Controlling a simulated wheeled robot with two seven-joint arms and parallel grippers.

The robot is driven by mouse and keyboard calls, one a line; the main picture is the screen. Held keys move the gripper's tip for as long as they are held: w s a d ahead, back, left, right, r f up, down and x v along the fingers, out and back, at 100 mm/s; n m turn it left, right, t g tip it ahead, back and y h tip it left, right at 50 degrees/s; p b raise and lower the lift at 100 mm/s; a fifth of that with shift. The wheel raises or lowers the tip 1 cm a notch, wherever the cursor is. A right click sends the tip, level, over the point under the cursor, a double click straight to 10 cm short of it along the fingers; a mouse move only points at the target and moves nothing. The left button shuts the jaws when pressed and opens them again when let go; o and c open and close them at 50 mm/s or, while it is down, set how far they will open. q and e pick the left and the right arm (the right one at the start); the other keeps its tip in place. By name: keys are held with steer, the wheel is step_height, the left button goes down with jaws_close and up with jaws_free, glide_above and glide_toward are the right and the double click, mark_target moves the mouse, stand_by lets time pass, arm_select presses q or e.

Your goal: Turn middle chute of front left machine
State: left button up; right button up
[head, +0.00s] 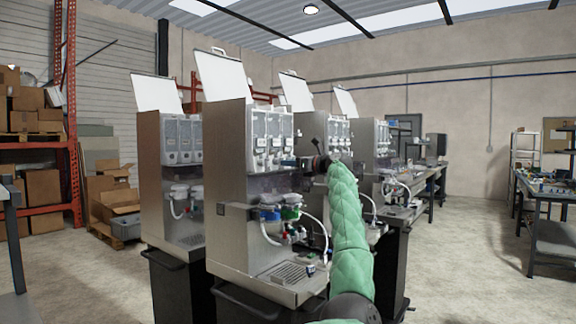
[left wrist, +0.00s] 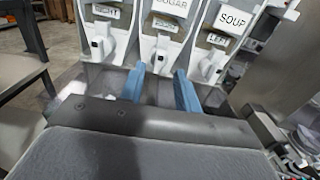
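The steel dispenser machine (head: 228,180) in the middle foreground has three white chutes in a row at its upper front. The middle chute (head: 260,132) shows between its two neighbours. In the left wrist view the middle chute (left wrist: 167,25) carries a "SUGAR" label, with a small dark-tipped part (left wrist: 160,60) at its lower end. My left gripper (head: 292,163) is at the machine's front, just below the chutes. Its two blue fingers (left wrist: 160,78) are apart, on either side of the middle chute's lower end, with gaps visible. Whether they touch anything is unclear. My right gripper is out of view.
The left chute in the wrist picture (left wrist: 103,30) reads "RIGHT"; the right one (left wrist: 215,60) reads "SOUP" and "LEFT". Another machine (head: 150,150) stands to the left, others behind. Tubes and coloured valves (head: 285,215) hang below. Open floor (head: 460,250) lies to the right.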

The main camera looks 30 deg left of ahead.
arm_select(q)
steer(key=d, duration=0.6)
steer(key=shift+s+b, duration=0.2)
steer(key=shift+b, duration=0.2)
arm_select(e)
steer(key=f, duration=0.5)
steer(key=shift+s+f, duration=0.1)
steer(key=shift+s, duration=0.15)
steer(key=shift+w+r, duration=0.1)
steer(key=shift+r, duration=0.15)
